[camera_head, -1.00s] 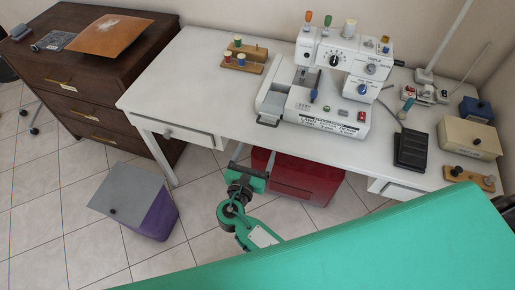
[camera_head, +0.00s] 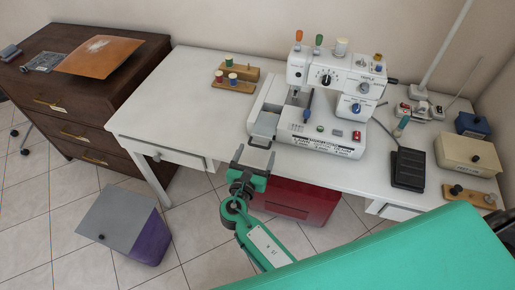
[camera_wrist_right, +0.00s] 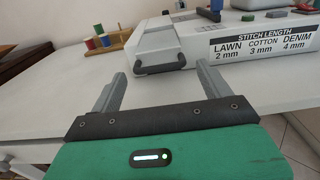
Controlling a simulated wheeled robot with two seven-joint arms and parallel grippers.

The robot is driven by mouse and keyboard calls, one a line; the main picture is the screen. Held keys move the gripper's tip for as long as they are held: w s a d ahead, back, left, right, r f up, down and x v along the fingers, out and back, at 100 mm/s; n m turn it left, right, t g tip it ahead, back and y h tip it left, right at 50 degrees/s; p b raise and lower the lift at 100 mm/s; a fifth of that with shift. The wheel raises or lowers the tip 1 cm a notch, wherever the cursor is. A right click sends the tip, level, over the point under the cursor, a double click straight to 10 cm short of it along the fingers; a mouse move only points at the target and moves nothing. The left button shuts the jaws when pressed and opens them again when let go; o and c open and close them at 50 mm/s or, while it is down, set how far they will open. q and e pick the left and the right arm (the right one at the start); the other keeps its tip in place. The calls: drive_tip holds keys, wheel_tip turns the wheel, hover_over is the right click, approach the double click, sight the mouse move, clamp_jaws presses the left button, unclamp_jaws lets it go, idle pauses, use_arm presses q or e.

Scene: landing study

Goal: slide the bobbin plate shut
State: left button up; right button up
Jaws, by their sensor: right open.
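A white sewing machine (camera_head: 335,128) stands on the white table. The bobbin plate (camera_head: 265,124) is at the left end of its base, with a dark bar handle (camera_head: 261,143) on the front edge. The handle also shows close up in the right wrist view (camera_wrist_right: 160,68). My right gripper (camera_head: 253,156) is open and empty at the table's front edge, just short of the handle. In the wrist view its two fingers (camera_wrist_right: 158,88) stand apart on either side of the handle, which is ahead of them and not touched. My left gripper is out of view.
Thread spools on a wooden rack (camera_head: 233,84) stand left of the machine. A black pedal (camera_head: 408,168) and a beige box (camera_head: 469,154) are to the right. A red bin (camera_head: 293,199) is under the table. The table's left part is clear.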

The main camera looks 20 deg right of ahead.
sight(262, 140)
drive_tip(key=shift+x, duration=1.05)
drive_tip(key=c, duration=1.2)
drive_tip(key=x, duration=0.4)
drive_tip(key=shift+w+d+p, duration=0.15)
drive_tip(key=shift+p, duration=0.25)
drive_tip(key=shift+c, duration=0.2)
drive_tip(key=o, duration=1.1)
drive_tip(key=shift+o, duration=0.7)
drive_tip(key=shift+s+f, duration=0.1)
drive_tip(key=shift+s, duration=0.2)
use_arm(q)
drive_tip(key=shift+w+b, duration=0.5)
drive_tip(key=shift+b, duration=0.35)
use_arm(e)
drive_tip(key=v, duration=1.3)
drive_tip(key=shift+a, duration=0.3)
